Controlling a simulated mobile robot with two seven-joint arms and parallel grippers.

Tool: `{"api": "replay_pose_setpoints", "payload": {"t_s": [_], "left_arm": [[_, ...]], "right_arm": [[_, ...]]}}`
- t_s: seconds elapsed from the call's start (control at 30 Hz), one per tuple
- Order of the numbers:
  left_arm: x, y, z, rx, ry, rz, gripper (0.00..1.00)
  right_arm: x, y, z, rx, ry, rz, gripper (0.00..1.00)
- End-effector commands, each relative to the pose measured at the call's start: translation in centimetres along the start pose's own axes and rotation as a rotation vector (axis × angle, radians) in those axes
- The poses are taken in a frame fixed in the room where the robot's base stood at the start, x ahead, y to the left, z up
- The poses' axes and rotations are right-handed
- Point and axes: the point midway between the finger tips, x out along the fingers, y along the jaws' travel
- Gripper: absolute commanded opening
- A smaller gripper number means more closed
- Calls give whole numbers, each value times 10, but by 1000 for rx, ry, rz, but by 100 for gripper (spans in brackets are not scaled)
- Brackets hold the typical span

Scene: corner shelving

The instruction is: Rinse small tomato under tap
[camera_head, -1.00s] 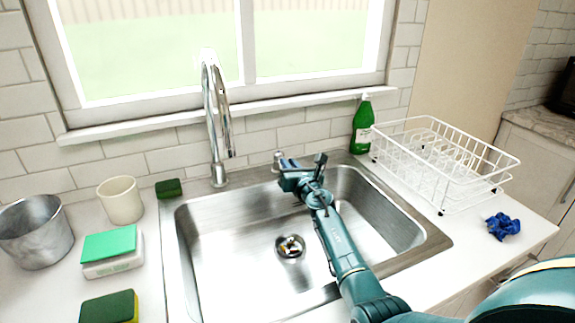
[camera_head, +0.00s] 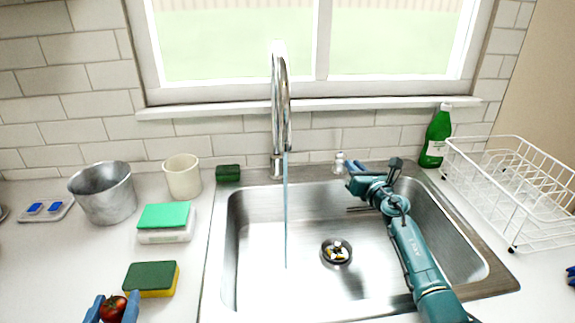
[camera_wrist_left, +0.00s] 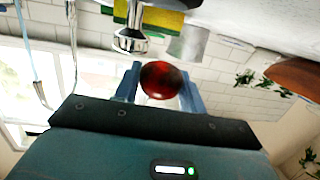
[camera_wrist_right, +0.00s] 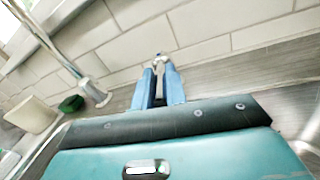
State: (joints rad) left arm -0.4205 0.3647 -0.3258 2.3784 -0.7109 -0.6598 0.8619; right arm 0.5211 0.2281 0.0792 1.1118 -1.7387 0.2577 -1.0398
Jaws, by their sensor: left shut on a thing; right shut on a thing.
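The small red tomato (camera_head: 113,310) is at the bottom left of the head view, between the blue fingers of my left gripper (camera_head: 112,303). The left wrist view shows the tomato (camera_wrist_left: 160,80) held between both fingers. The chrome tap (camera_head: 281,95) stands behind the sink, and a thin stream of water (camera_head: 286,215) falls from it into the basin. The tomato is well left of the stream. My right gripper (camera_head: 353,170) is at the small chrome handle (camera_head: 339,163) behind the sink. In the right wrist view its fingers are closed at a small shiny part (camera_wrist_right: 159,58).
The steel sink (camera_head: 255,275) has a drain (camera_head: 337,251) with scraps. Left of it are a yellow-green sponge (camera_head: 152,279), a sponge on a white holder (camera_head: 165,222), a cream cup (camera_head: 182,177) and a metal bucket (camera_head: 104,193). A green bottle (camera_head: 436,138) and white rack (camera_head: 505,190) stand right.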

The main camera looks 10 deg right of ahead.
Motion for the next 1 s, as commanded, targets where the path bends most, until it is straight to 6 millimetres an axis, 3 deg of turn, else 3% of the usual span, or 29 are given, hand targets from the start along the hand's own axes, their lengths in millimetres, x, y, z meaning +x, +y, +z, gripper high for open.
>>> {"api": "replay_pose_setpoints", "payload": {"t_s": [0.07, 0.1, 0.37, 0.7, 1.0], "left_arm": [[0, 0, 0, 0, 0, 0, 19], [0, 0, 0, 0, 0, 0, 19], [0, 0, 0, 0, 0, 0, 19], [-1, 0, -5, 0, 0, 0, 19], [-4, 0, -27, 0, 0, 0, 19]], "right_arm": [[0, 0, 0, 0, 1, -1, 0], [0, 0, 0, 0, 1, -1, 15], [0, 0, -1, 0, 1, -1, 35], [-7, 0, 0, -1, 2, -2, 35], [-60, 0, 1, -4, 5, -1, 35]]}}
